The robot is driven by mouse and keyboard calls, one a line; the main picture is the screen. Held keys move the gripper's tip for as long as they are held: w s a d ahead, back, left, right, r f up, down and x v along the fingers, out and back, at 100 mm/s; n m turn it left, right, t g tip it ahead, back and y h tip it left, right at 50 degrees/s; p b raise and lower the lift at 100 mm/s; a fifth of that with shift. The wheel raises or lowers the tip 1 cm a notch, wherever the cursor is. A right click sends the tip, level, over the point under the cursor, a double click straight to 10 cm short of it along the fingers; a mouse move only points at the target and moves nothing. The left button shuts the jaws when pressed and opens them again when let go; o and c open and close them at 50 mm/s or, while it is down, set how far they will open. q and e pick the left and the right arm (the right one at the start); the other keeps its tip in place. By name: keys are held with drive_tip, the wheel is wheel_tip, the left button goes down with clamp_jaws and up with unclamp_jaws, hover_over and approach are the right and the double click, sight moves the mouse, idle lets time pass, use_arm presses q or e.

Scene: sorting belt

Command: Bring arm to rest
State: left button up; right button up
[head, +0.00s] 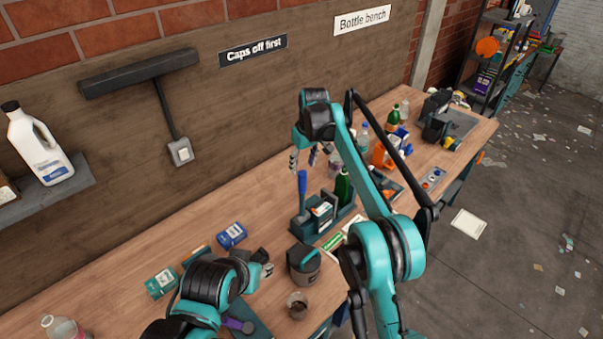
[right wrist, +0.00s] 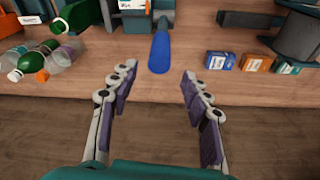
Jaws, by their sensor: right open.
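My right gripper (head: 308,158) is raised above the back of the bench, over a dark green holder (head: 304,228) with a blue handle (head: 301,183) sticking up. In the right wrist view its two fingers (right wrist: 155,78) are spread with nothing between them. The blue handle (right wrist: 160,54) shows beyond the fingertips, apart from them. My left arm comes in low at the left; its gripper (head: 264,264) is small and partly hidden by its wrist, above the front part of the bench. I cannot tell whether its fingers are apart.
The wooden bench (head: 205,225) carries a blue box (head: 232,235), a green box (head: 161,283), a grey cup-like container (head: 305,264) and a clear cup (head: 297,306). A wall shelf (head: 45,203) holds a white bottle (head: 40,148).

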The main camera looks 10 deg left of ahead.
drive_tip(key=shift+s+r, duration=0.1)
drive_tip(key=shift+r, duration=0.5)
drive_tip(key=shift+d, duration=0.2)
drive_tip(key=s+d+r+m+t+b, duration=0.1)
drive_tip(key=s+d+m+t+b, duration=0.3)
drive_tip(key=s+d+b, duration=0.95)
drive_tip(key=s+d+f+m+b, duration=0.1)
drive_tip(key=s+d+f+m, duration=0.1)
drive_tip(key=s+d+f, duration=0.6)
drive_tip(key=s+d+f+m+t+h+b, duration=0.1)
drive_tip(key=s+d+f+m, duration=0.1)
drive_tip(key=s+d+f, duration=0.7)
drive_tip(key=s+f, duration=0.1)
drive_tip(key=s, duration=0.6)
drive_tip(key=shift+m+t, duration=0.3)
